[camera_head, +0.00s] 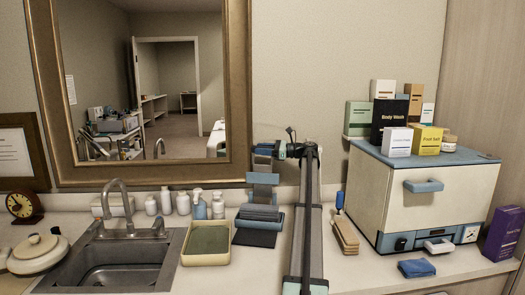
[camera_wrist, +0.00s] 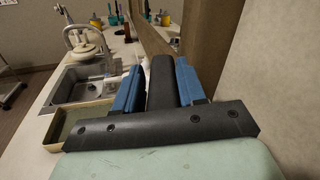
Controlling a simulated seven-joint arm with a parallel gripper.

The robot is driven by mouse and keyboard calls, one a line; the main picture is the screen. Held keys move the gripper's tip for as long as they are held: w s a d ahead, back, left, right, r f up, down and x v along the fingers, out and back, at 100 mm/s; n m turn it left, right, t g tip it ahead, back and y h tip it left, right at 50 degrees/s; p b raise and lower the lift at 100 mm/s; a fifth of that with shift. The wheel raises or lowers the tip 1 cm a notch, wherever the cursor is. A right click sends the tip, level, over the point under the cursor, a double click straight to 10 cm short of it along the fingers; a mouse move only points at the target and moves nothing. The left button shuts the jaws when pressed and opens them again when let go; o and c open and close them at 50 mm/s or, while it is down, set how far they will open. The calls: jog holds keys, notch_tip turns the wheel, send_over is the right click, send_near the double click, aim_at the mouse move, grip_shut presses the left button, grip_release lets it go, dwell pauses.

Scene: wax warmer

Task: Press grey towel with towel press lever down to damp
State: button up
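The towel press (camera_head: 274,222) stands at the back of the counter in the head view, with blue sides and a dark front plate. The grey towel (camera_head: 262,212) appears to lie in it. Its lever (camera_head: 263,180) stands up at the back, raised above the towel. My gripper (camera_head: 262,153) reaches in from the right, level with the lever's top. In the wrist view my two blue fingers (camera_wrist: 150,72) lie on either side of a dark grey bar (camera_wrist: 162,80), which appears to be the lever's handle and fills the gap. The towel is hidden there.
A shallow tray (camera_head: 205,259) and a sink (camera_head: 110,265) are left of the press. Several bottles stand behind them. Right of my arm are a wooden brush (camera_head: 345,236), a blue folded cloth (camera_head: 416,268) and a white cabinet (camera_head: 440,205) topped with boxes.

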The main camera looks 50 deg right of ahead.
jog(key=shift+o, duration=1.3)
jog(key=shift+f, duration=0.2)
jog(key=v, duration=1.3)
jog(key=shift+s+d, duration=0.15)
jog(key=shift+s, duration=0.2)
jog(key=shift+r, duration=0.1)
